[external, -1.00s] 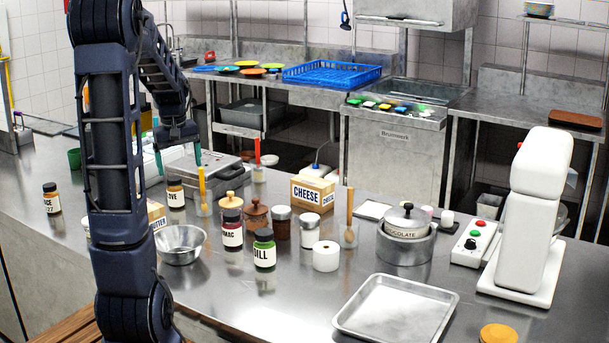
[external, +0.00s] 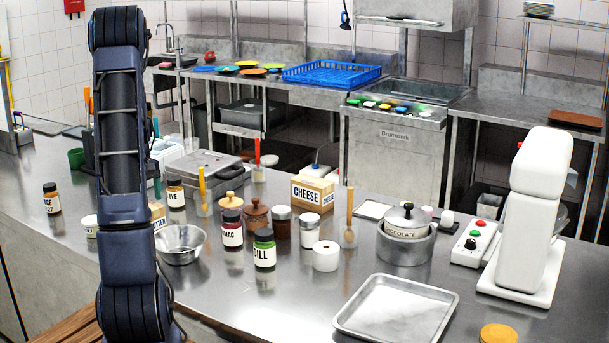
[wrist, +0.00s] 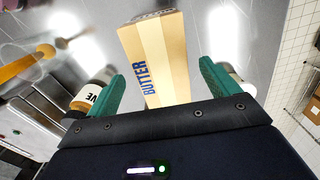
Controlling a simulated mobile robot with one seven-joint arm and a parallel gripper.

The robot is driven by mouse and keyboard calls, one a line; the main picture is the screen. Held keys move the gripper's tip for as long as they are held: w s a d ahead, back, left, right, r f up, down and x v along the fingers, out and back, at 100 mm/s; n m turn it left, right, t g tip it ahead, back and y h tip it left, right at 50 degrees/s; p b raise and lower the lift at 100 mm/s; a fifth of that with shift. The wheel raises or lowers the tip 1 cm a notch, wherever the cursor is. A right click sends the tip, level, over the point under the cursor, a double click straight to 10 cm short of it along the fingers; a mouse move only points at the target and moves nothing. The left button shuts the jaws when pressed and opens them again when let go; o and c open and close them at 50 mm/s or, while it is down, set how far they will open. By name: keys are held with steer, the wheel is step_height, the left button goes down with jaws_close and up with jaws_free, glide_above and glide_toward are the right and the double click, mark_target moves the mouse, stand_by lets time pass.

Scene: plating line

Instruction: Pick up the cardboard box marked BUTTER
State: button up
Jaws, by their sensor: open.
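The BUTTER box (wrist: 165,50), a tan cardboard carton with blue lettering, shows in the wrist view standing on the steel counter. Its near end lies between the two teal fingers of my gripper (wrist: 162,72), with a gap on each side. My gripper is open and holds nothing. In the external view only a sliver of the BUTTER box (external: 158,213) shows to the right of my arm. A teal finger shows just above it there; the rest of the gripper is hidden behind the arm.
A jar with a lettered label (wrist: 92,95) stands close to the left finger. A steel bowl (external: 182,256) is in front of the box. Several labelled jars, a CHEESE box (external: 306,194) and a metal tray (external: 350,325) stand to the right.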

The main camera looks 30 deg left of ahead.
steer(key=shift+a+f, duration=0.15)
steer(key=shift+f, duration=1.5)
steer(key=shift+a+f, duration=0.15)
steer(key=shift+f, duration=1.5)
steer(key=c, duration=1.5)
